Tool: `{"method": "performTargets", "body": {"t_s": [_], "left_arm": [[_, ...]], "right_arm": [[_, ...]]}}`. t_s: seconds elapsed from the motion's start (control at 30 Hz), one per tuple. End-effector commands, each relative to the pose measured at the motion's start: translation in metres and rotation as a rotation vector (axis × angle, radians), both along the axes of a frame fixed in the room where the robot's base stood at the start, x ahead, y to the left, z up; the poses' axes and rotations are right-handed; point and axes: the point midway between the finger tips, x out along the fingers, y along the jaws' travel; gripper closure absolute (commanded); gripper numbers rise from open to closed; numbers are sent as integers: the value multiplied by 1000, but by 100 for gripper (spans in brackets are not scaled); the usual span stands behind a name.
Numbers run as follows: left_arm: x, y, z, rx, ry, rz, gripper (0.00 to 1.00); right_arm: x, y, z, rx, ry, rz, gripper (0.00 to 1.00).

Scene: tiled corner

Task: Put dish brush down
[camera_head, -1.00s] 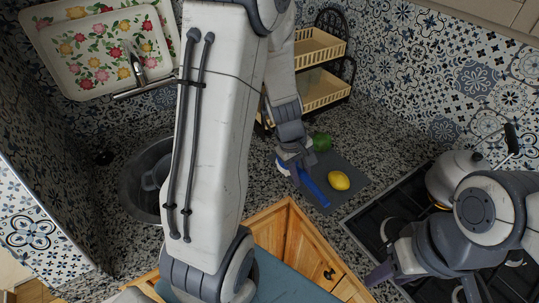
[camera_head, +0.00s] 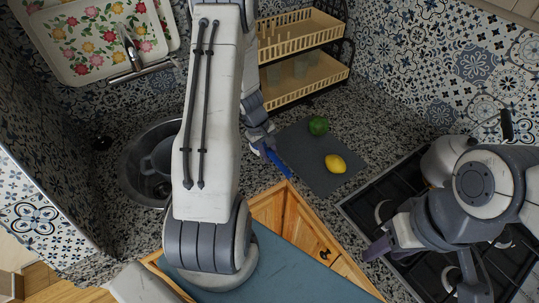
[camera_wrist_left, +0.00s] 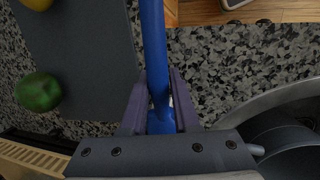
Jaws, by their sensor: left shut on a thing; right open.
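The dish brush shows as a blue handle (camera_head: 277,162) at the left edge of the dark grey mat in the head view. In the left wrist view, its blue handle (camera_wrist_left: 153,40) runs up from between the purple fingers. My left gripper (camera_head: 262,146) is shut on it, low near the speckled counter. The brush's head is hidden. I cannot tell whether the brush touches the counter. My right gripper (camera_head: 420,268) is open and empty over the stove at the right.
A lemon (camera_head: 335,163) and a green fruit (camera_head: 318,126) lie on the mat (camera_head: 300,151). A two-tier rack (camera_head: 305,88) stands behind. The sink (camera_head: 137,186) is at the left, holding a pot. A kettle (camera_head: 437,160) stands on the stove (camera_head: 370,207).

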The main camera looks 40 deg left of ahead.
Motion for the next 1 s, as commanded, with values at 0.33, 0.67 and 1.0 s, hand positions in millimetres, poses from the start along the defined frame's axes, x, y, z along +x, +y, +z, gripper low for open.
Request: {"method": "performTargets", "body": {"t_s": [0.33, 0.67, 1.0], "left_arm": [[1, 0, -12, 3, -2, -1, 100], [0, 0, -15, 2, -1, -1, 41], [0, 1, -9, 2, -2, 0, 41]], "right_arm": [[0, 0, 0, 0, 0, 0, 50], [0, 0, -4, 0, 0, 0, 50], [0, 0, 2, 0, 0, 0, 50]]}}
